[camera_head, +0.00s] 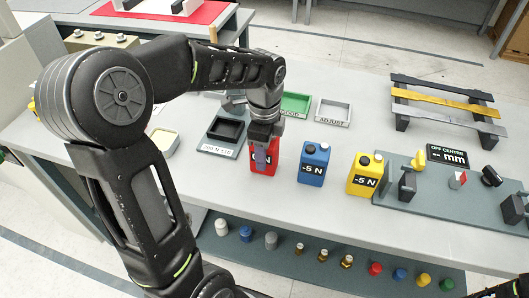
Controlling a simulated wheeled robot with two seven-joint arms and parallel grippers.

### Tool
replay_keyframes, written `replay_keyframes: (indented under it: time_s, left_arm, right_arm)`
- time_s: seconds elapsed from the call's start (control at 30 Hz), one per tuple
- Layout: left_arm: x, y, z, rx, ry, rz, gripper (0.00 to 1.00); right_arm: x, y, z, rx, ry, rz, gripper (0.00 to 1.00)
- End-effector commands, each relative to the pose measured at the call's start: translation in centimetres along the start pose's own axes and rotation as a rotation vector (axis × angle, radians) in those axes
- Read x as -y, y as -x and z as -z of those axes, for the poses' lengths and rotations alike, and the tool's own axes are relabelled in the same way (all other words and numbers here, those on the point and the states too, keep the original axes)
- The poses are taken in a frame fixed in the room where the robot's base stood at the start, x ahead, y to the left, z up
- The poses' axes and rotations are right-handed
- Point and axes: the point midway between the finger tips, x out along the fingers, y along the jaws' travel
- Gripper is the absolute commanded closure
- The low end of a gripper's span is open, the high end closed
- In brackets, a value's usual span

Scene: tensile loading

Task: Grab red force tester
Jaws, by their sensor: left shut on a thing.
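The red force tester (262,169) stands upright on the light grey table, left of the blue one. Its "N" label is partly covered. My left gripper (265,142) comes down on it from above and is shut on its upper part. The tester's top is hidden by the gripper. A blue tester (313,169) and a yellow tester (360,185), both marked "-5 N", stand in a row to the right.
Green (295,104) and grey (333,111) trays lie behind. Several small weights and knobs line the front shelf.

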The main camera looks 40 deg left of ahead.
Motion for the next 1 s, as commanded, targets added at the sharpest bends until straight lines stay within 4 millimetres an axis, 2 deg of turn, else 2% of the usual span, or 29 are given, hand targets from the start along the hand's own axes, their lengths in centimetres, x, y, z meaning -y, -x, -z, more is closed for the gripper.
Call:
replay_keyframes:
  time_s: [0.17,0.27,0.7,0.83,1.0]
  left_arm:
    - [0.1,0.3,0.0,0.0,0.0,0.002,1.0]
    - [0.1,1.2,0.0,-0.001,0.001,0.005,1.0]
    - [0.1,8.9,0.0,-0.002,0.0,0.005,1.0]
    - [0.1,9.9,0.0,-0.001,0.0,0.003,1.0]
    - [0.0,10.1,0.0,0.0,0.0,0.001,1.0]
  right_arm:
    - [0.0,0.0,0.0,0.0,0.0,0.0,1.0]
    - [0.0,-0.1,0.0,0.0,0.0,0.0,1.0]
    - [-0.2,-0.7,0.1,-0.002,0.002,0.002,1.0]
    - [-0.2,-0.7,0.1,-0.002,0.002,0.003,1.0]
    - [-0.2,-0.7,0.1,-0.002,0.002,0.003,1.0]
